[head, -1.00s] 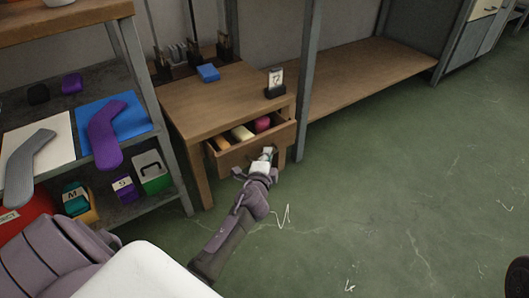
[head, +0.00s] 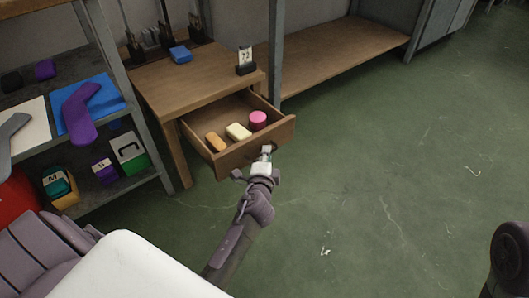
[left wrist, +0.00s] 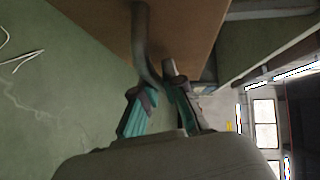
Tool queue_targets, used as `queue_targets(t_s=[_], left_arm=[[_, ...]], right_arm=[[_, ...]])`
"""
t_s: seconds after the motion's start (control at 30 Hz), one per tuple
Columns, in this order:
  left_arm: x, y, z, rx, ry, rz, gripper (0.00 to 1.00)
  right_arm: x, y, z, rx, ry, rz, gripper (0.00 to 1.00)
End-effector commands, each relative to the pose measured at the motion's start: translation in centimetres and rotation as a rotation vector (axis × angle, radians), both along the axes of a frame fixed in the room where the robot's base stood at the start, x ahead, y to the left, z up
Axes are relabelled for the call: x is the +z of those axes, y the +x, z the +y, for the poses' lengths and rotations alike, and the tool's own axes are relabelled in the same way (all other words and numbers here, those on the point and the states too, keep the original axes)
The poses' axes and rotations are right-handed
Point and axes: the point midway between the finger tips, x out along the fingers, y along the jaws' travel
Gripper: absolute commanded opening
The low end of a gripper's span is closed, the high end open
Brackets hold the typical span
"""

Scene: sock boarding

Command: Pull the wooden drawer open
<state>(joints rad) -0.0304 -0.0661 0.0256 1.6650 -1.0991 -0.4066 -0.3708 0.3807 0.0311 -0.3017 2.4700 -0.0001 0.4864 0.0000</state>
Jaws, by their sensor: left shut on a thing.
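The wooden drawer (head: 284,131) stands partly open from the wooden table (head: 190,85), with its inside visible from above. It holds an orange item (head: 215,142), a cream item (head: 238,131) and a round pink item (head: 258,119). My left gripper (head: 266,154) is at the drawer's front face. In the left wrist view, its teal-padded fingers (left wrist: 160,97) are shut on the grey curved handle (left wrist: 142,35) of the drawer, whose brown front (left wrist: 190,35) fills the top. My right gripper is out of view.
A blue block (head: 180,54) and a small card stand (head: 245,64) are on the tabletop. A shelf rack with sock forms (head: 77,115) and bins is at the left. Green floor (head: 400,170) is clear in front and right.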

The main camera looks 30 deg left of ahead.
Motion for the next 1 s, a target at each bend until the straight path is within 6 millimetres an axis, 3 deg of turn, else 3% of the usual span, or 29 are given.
queue_targets(t_s=[0.2,0.23,0.37,0.73,1.0], left_arm=[[-0.1,0.0,0.0,0.002,0.0,0.001,0.0],[-0.1,0.0,0.1,0.001,0.0,0.001,0.14],[-0.1,0.0,0.1,0.001,0.0,0.001,0.35],[0.0,-0.5,-0.2,0.0,-0.001,0.002,0.35],[0.5,-4.5,-1.8,0.001,-0.002,0.003,0.35]], right_arm=[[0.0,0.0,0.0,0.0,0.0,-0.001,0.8],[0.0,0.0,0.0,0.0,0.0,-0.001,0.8],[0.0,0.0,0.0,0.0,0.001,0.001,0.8],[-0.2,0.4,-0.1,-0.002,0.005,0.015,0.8],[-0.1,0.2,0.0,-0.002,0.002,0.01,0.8]])
